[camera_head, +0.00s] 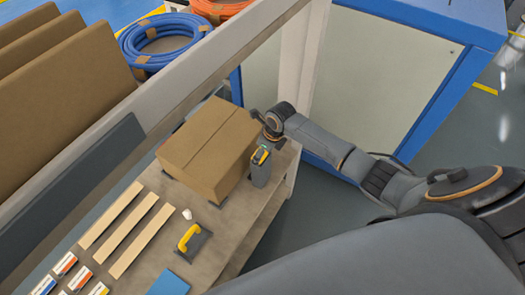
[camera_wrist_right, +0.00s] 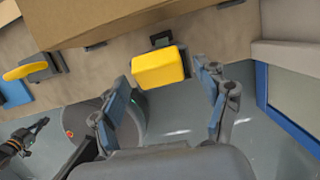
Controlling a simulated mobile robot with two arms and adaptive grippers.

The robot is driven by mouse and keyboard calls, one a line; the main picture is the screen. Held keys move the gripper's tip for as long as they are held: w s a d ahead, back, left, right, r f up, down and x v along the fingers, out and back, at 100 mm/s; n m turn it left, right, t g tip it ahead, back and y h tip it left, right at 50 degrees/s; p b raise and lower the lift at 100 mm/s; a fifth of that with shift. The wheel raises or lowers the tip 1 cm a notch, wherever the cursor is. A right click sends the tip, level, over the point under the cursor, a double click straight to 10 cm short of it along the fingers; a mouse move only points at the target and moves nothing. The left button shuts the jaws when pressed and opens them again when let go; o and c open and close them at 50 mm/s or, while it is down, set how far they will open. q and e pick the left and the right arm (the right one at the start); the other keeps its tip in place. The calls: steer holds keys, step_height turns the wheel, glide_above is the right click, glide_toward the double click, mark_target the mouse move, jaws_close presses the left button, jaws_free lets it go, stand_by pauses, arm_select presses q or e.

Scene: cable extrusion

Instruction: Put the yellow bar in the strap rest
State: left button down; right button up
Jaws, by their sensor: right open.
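In the right wrist view a yellow bar (camera_wrist_right: 158,68) shows as a block between the fingers of my right gripper (camera_wrist_right: 165,105), whose blue-padded fingers are spread apart with a gap on each side. A small black bracket (camera_wrist_right: 161,37) shows just behind the bar at the table edge; it may be the strap rest. I cannot tell whether bar and bracket touch. In the head view my right gripper (camera_head: 262,157) is at the table's right edge beside the cardboard box, with a bit of yellow at its tip. My left gripper (camera_wrist_right: 32,134) shows small and dark in the wrist view, its fingers unclear.
A large cardboard box (camera_head: 210,148) stands left of my right gripper. A yellow-handled piece on a dark base (camera_head: 188,238), wooden strips (camera_head: 130,235), small boxes (camera_head: 66,263) and a blue plate (camera_head: 168,283) lie on the table (camera_head: 235,212). A blue-framed cabinet (camera_head: 390,75) stands behind my right arm.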

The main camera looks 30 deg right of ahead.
steer(key=p+v, duration=0.1)
steer(key=v, duration=1.1)
steer(key=s+a+f+n, duration=0.2)
steer(key=s+a+n, duration=0.2)
steer(key=s+n, duration=0.4)
steer(key=s+a+f+n, duration=0.2)
steer(key=s+a+n, duration=0.25)
steer(key=n, duration=0.45)
steer(key=s+r+n+t+h, duration=0.1)
steer(key=s+r+n, duration=0.3)
steer(key=s+n, duration=1)
step_height(320, 180, down, 27)
steer(key=n+g, duration=0.1)
steer(key=s+d+f, duration=0.2)
steer(key=s+f, duration=0.5)
steer(key=s, duration=0.1)
steer(key=s+d+f+g, duration=0.1)
steer(key=s+f, duration=0.7)
steer(key=s, duration=0.1)
steer(key=shift+d+g+h, duration=0.3)
steer(key=shift+d, duration=0.1)
